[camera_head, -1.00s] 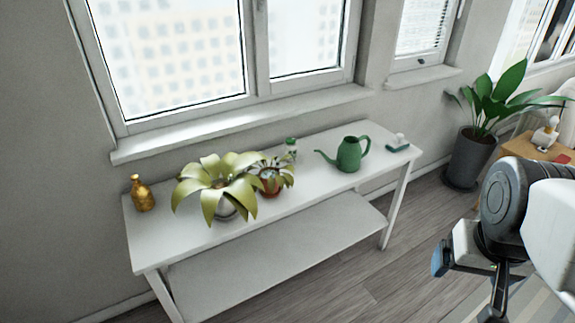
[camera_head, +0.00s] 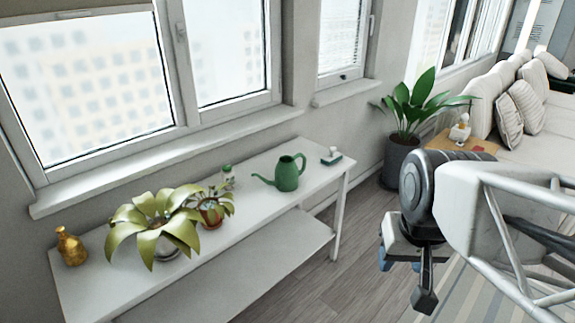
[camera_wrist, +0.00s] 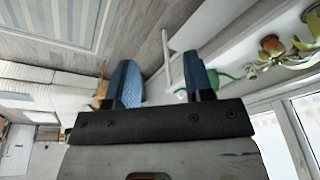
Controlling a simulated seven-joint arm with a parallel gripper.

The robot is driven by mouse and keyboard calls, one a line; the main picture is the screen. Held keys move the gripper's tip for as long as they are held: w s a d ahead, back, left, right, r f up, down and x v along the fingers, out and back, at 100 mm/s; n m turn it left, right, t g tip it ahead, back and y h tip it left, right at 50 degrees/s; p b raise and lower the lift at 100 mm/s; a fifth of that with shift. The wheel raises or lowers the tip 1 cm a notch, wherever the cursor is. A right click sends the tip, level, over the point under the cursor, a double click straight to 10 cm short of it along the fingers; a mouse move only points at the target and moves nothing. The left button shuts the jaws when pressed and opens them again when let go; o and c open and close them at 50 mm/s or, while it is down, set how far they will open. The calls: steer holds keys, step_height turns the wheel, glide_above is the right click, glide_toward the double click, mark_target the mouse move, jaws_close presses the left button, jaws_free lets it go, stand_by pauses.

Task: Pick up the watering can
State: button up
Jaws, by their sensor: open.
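The green watering can (camera_head: 288,173) stands upright on the white table, its spout pointing left and its handle at the right. In the wrist view the watering can (camera_wrist: 221,79) shows small, partly hidden behind the right finger. My gripper (camera_wrist: 162,82) is open, with two blue-padded fingers apart and nothing between them. In the head view my gripper (camera_head: 402,262) is at the right, in front of the table and well apart from the can.
The white table (camera_head: 235,215) also holds a gold vase (camera_head: 71,247), a large potted plant (camera_head: 157,222), a smaller plant (camera_head: 211,207), a small bottle (camera_head: 228,176) and a small dish (camera_head: 331,157). A floor plant (camera_head: 403,150) stands right of the table.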

steer(key=w+a+f+m+y, duration=0.1)
steer(key=w+a+m+y, duration=0.2)
steer(key=w, duration=1)
steer(key=w+a+m+y, duration=0.2)
steer(key=w+m, duration=0.3)
steer(key=w, duration=0.9)
steer(key=w+a+f+m+y, duration=0.1)
steer(key=w+a+m+y, duration=0.2)
steer(key=w, duration=1)
steer(key=w+f+m+t+y, duration=0.1)
steer(key=w+f+m, duration=0.35)
steer(key=w, duration=0.55)
steer(key=w+f+m+t+y, duration=0.1)
steer(key=w+f+m, duration=0.3)
steer(key=w, duration=0.5)
steer(key=m+t, duration=0.4)
steer(key=m, duration=0.2)
glide_toward(304, 170)
steer(key=shift+y, duration=0.3)
steer(key=w+r, duration=0.1)
steer(key=r, duration=0.1)
steer(key=w+a+r, duration=0.1)
steer(key=shift+w+a+r, duration=0.1)
steer(key=shift+w+r, duration=0.25)
steer(key=shift+r, duration=0.05)
steer(key=shift+x, duration=1.3)
steer(key=shift+a, duration=0.15)
steer(key=shift+g, duration=0.3)
steer(key=shift+x, duration=2.55)
steer(key=shift+s, duration=0.1)
